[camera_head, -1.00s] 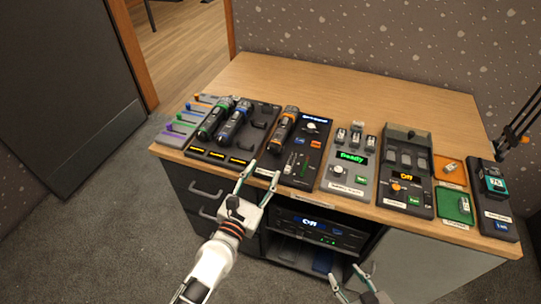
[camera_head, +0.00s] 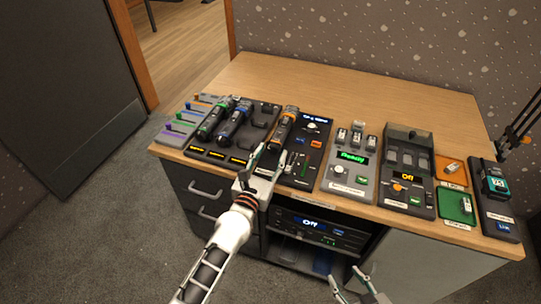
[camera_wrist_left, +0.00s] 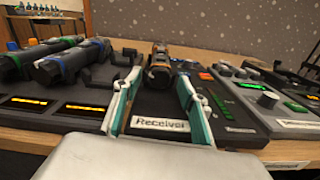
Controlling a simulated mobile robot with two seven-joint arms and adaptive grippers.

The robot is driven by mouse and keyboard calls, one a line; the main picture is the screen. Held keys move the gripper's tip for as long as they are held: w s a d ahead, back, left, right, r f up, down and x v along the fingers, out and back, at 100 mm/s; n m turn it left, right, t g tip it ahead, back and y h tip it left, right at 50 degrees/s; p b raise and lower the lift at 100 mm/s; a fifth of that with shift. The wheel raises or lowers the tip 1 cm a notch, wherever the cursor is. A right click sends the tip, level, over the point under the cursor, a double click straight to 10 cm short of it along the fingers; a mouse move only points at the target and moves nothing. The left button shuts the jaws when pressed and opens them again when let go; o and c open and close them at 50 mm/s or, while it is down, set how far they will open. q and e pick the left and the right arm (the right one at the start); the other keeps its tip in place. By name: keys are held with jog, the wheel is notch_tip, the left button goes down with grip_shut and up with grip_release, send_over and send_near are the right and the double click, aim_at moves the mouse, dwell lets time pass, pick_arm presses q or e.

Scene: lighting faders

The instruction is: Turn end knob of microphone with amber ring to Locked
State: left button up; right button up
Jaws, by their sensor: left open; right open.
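The microphone with the amber ring (camera_head: 283,127) lies on the dark receiver panel (camera_head: 314,152), its end towards the front of the table. In the left wrist view the amber-ringed microphone (camera_wrist_left: 161,66) shows ahead, between my fingers. My left gripper (camera_head: 268,160) is open, its fingertips near the front end of this microphone; I cannot tell whether they touch it. In the wrist view my left gripper (camera_wrist_left: 160,95) has one finger on each side of the view. The knob's marking is too small to read. My right gripper (camera_head: 361,283) is open and empty, low in front of the cabinet.
Microphones with green (camera_head: 213,117) and blue (camera_head: 235,121) rings lie in the dark rack to the left. A charger box (camera_head: 350,160), an orange-knob unit (camera_head: 408,178) and trays (camera_head: 456,206) stand to the right. The table's back (camera_head: 330,88) is clear.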

pick_arm(q)
jog(key=c, duration=1.1)
jog(key=shift+m+p, duration=0.4)
jog(key=shift+m, duration=1)
jog(key=o, duration=1.1)
jog(key=v, duration=1.2)
